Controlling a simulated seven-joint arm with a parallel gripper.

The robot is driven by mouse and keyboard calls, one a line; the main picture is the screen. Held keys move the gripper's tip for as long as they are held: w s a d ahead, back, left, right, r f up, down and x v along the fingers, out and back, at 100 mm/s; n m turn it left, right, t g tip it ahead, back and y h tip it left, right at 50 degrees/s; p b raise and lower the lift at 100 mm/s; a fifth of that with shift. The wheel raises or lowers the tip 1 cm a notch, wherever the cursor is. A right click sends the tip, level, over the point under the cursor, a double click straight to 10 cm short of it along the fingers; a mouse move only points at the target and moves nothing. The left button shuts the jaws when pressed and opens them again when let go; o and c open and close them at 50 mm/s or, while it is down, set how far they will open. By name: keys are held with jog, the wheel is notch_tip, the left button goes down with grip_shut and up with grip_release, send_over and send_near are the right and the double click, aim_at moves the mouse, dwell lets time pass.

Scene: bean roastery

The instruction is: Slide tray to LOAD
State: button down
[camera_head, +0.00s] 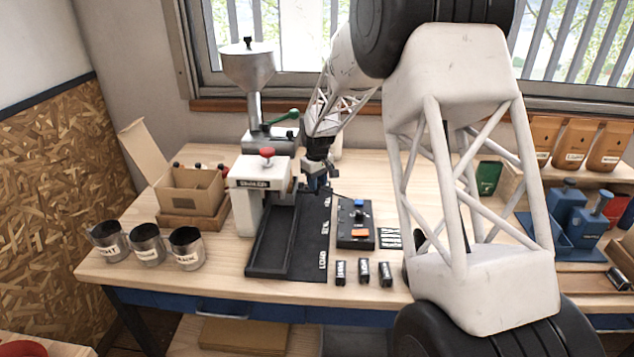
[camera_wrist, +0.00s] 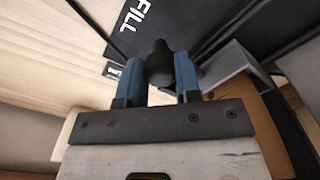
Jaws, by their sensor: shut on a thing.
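A long black tray track (camera_head: 290,270) lies on the bench in the head view, with a raised-rim trough at its left and white labels along its right strip. The nearest label seems to read LOAD (camera_head: 322,260). The FILL label (camera_wrist: 135,15) shows in the wrist view, just beyond my fingers. My gripper (camera_head: 316,185) is at the far end of the track, right of the white machine. Its blue fingers (camera_wrist: 172,80) are shut on a dark round knob (camera_wrist: 159,62). The knob's join to the tray is hidden.
The white machine (camera_head: 245,205) with a red knob stands beside the track's left. A black control box (camera_head: 355,238) is close on the right, with several small black blocks (camera_head: 340,272) in front. Three metal cups (camera_head: 186,248) stand left. Bench between cups and track is clear.

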jog(key=shift+s, duration=0.1)
jog(key=s, duration=2.6)
jog(key=shift+s, duration=0.1)
jog(key=c, duration=0.9)
grip_release()
jog(key=shift+o, duration=0.5)
jog(key=shift+r, duration=0.1)
notch_tip(320, 180, up, 8)
